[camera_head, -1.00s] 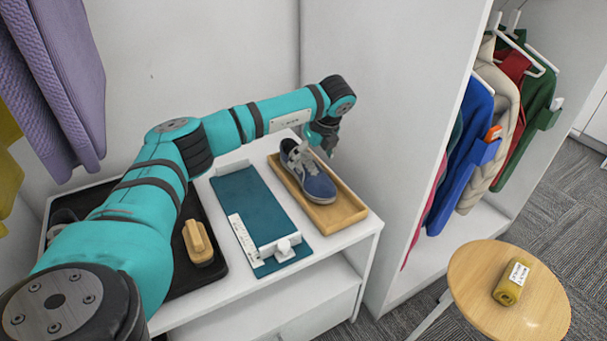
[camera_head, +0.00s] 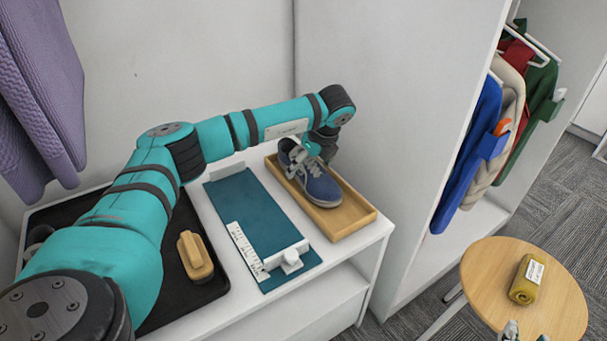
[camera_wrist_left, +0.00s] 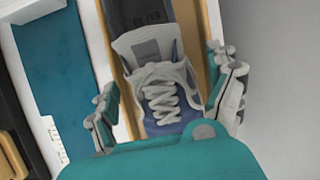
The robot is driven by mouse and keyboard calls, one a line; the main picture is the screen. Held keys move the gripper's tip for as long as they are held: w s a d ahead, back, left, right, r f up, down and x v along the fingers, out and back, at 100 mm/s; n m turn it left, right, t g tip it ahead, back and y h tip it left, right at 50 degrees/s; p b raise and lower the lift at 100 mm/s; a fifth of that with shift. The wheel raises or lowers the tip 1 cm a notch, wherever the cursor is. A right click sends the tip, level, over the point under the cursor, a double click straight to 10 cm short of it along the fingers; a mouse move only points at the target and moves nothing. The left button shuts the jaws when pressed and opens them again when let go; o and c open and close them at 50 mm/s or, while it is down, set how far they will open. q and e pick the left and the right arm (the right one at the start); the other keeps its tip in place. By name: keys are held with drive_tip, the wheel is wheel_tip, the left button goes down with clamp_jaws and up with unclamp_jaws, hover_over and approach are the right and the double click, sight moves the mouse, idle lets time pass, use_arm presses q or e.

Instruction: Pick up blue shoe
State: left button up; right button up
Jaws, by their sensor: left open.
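The blue shoe (camera_head: 316,182), with grey tongue and white laces, lies in a wooden tray (camera_head: 352,218) on the white cabinet. My left gripper (camera_head: 312,152) is over the shoe's laced part, reaching down from above. In the left wrist view, the open fingers (camera_wrist_left: 168,102) stand on either side of the shoe's laces (camera_wrist_left: 160,98), with gaps visible. The shoe's toe is hidden behind my gripper body there. The tips of my right gripper (camera_head: 526,332) just show at the bottom edge, in front of the round table.
A teal mat (camera_head: 250,215) with a white ruler-like piece lies left of the tray. A brush (camera_head: 195,255) sits on a black tray (camera_head: 210,290). A round wooden table (camera_head: 490,275) holds a yellow roll (camera_head: 526,280). Clothes hang at right; the cabinet's wall stands behind the tray.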

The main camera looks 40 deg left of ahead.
use_arm(q)
drive_tip(key=shift+f, duration=0.2)
use_arm(e)
drive_tip(key=shift+w+a+r+t, duration=0.2)
drive_tip(key=shift+a+r+t, duration=0.2)
drive_tip(key=shift+r, duration=0.2)
use_arm(q)
drive_tip(key=shift+c, duration=0.4)
drive_tip(key=c, duration=1.5)
drive_tip(key=shift+o, duration=0.2)
drive_tip(key=shift+a+r, duration=0.1)
use_arm(e)
drive_tip(key=shift+d+f, duration=0.1)
